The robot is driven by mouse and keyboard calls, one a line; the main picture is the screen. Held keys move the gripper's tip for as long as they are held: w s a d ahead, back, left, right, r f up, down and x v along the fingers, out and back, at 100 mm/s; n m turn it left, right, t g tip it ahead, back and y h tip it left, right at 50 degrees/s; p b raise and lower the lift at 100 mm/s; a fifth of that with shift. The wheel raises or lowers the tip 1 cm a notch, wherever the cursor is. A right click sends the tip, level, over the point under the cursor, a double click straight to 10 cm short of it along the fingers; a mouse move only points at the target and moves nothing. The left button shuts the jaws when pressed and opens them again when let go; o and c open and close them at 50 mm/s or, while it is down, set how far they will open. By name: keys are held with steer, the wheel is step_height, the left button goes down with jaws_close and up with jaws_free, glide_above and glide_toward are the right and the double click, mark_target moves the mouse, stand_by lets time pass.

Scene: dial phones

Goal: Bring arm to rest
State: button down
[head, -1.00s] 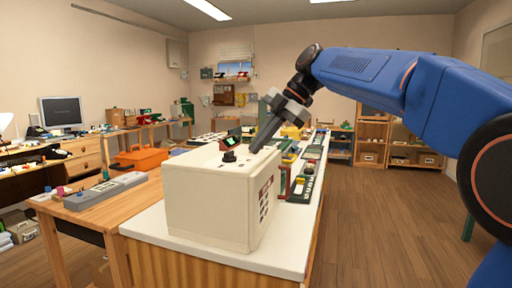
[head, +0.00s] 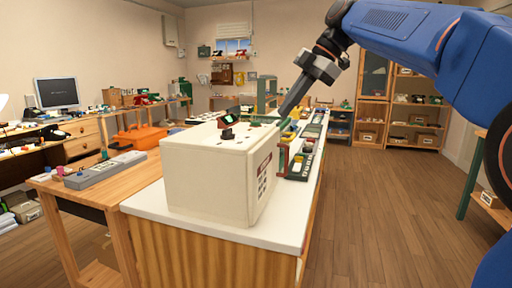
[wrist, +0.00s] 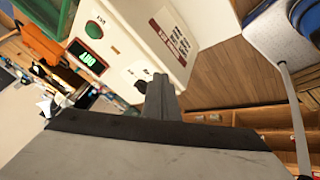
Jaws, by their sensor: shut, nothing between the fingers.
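My blue arm reaches in from the right in the head view. My gripper (head: 284,110) is shut and empty, its thin fingers pointing down and left. In the picture its tips lie just behind and right of the top of a cream box-shaped device (head: 208,184). I cannot tell the exact gap, but no contact shows. On the device's top are a dark knob (head: 227,134) and a small display with green digits (head: 230,119). In the wrist view, the shut fingers (wrist: 158,82) overlap the device (wrist: 150,70), whose green display (wrist: 87,57) and green button (wrist: 94,30) show.
The device stands on a white-topped counter (head: 146,205) with several phones and boxes behind it. A wooden table (head: 58,188) with a grey long device (head: 105,170) is at left. An orange toolbox (head: 137,137) lies beyond. Open wooden floor (head: 350,220) is at right.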

steer(key=s+d+f+m+t+h, duration=0.1)
steer(key=s+d+f+m+h, duration=0.1)
steer(key=s+d+f+m, duration=0.4)
steer(key=s+d+f+m+t+h, duration=0.1)
steer(key=s+d+f+m, duration=0.5)
steer(key=s+f, duration=0.8)
steer(key=s+d+f+m+t+h, duration=0.1)
steer(key=s+d+f+m+h, duration=0.2)
steer(key=f, duration=1.5)
steer(key=s+d+m, duration=0.4)
steer(key=s+m, duration=0.2)
steer(key=m, duration=0.1)
steer(key=shift+s+f+m+t+h, duration=0.2)
steer(key=shift+s+m+t+h, duration=0.1)
steer(key=shift+s+m+t, duration=0.1)
steer(key=shift+d, duration=0.1)
